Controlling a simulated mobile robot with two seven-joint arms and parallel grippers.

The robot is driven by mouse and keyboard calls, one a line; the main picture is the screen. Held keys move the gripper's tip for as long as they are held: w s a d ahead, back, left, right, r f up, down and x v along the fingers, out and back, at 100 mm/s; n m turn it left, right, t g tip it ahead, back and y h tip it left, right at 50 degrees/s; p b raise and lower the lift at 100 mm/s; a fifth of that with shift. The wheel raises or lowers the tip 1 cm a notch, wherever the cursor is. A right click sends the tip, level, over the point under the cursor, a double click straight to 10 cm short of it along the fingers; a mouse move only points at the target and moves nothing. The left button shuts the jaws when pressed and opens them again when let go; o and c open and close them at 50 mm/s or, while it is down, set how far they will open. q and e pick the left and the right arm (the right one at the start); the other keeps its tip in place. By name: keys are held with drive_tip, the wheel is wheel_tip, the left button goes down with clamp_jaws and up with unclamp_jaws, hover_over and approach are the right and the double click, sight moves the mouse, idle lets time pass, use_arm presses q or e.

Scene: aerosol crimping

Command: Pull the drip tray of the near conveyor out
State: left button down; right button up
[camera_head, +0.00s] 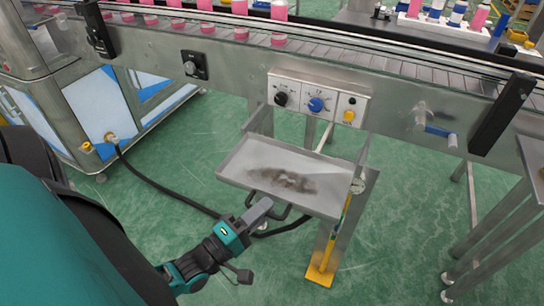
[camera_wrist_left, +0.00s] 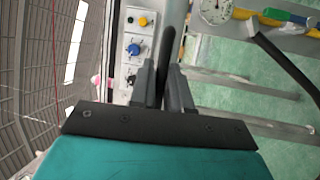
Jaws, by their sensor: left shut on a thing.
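The drip tray (camera_head: 235,172) is a shallow grey metal pan below the near conveyor (camera_head: 235,65), with a dark brown stain on its floor. It sticks out in front of the conveyor frame. A black bar handle (camera_head: 286,212) is at its front edge. My left gripper (camera_head: 262,208) is at the front of the tray, shut on the handle. In the left wrist view the dark handle (camera_wrist_left: 170,45) runs between the two fingers (camera_wrist_left: 163,85). The fingers hide part of the handle. My right gripper is not in view.
A control panel (camera_head: 317,99) with knobs sits above the tray. A post with a yellow foot (camera_head: 320,275) stands just right of it. A black hose (camera_head: 165,190) lies on the green floor. A metal table (camera_head: 500,215) stands at the right. Pink cans (camera_head: 279,10) ride the conveyor.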

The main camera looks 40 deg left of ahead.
use_arm(q)
drive_tip(key=shift+s+d, duration=0.15)
drive_tip(key=shift+s, duration=0.65)
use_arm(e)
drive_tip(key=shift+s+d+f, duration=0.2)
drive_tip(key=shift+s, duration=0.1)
use_arm(q)
drive_tip(key=shift+f, duration=0.1)
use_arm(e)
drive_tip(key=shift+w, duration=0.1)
use_arm(q)
drive_tip(key=c, duration=1.3)
unclamp_jaws()
drive_tip(key=shift+s, duration=0.2)
drive_tip(key=shift+o, duration=0.7)
drive_tip(key=shift+w, duration=0.1)
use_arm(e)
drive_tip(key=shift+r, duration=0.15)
use_arm(q)
drive_tip(key=v, duration=1.3)
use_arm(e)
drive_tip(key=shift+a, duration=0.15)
